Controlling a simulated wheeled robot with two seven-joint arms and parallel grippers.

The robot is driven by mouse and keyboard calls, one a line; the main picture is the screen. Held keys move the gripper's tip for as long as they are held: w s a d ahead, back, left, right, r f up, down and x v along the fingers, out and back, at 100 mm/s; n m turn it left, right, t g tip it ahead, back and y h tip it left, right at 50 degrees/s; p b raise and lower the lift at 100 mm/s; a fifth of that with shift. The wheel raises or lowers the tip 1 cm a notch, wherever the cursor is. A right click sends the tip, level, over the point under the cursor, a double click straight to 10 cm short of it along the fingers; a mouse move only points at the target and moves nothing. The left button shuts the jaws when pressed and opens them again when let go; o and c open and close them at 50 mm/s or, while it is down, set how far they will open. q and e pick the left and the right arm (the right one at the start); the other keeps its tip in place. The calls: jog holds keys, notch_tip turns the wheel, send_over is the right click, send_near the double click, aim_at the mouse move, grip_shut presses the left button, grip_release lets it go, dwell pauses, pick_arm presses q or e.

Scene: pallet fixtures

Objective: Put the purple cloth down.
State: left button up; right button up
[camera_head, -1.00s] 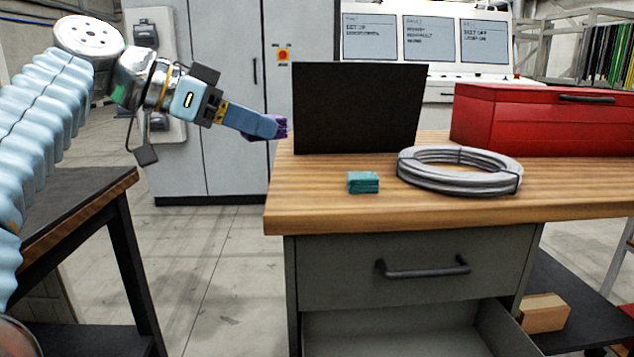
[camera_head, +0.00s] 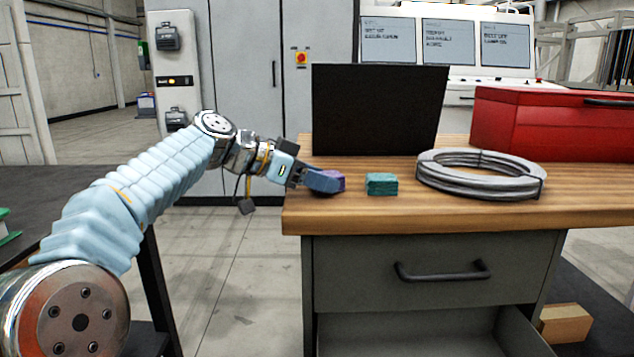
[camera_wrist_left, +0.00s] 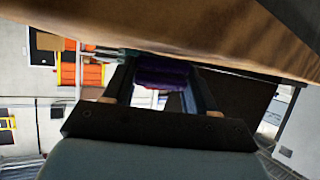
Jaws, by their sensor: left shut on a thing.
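The purple cloth (camera_head: 340,182) is a small folded bundle at the tip of my left gripper (camera_head: 328,182), over the left end of the wooden workbench top (camera_head: 400,212). My left gripper is shut on it. In the left wrist view the purple cloth (camera_wrist_left: 162,74) sits between the two fingers (camera_wrist_left: 160,85). In the head view the cloth is low, close to the wood; I cannot tell whether it touches. The fingers hide part of it. My right gripper is not in view.
A folded teal cloth (camera_head: 381,184) lies just right of the purple one. A grey cable coil (camera_head: 480,190) and a red toolbox (camera_head: 560,130) are further right. A black panel (camera_head: 380,112) stands behind. The bench's front strip is clear. A drawer (camera_head: 420,335) below is open.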

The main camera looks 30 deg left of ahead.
pick_arm(q)
jog(key=shift+f, duration=0.25)
jog(key=o, duration=1.1)
jog(key=shift+r, duration=0.2)
jog(key=v, duration=1.2)
jog(key=shift+w, duration=0.1)
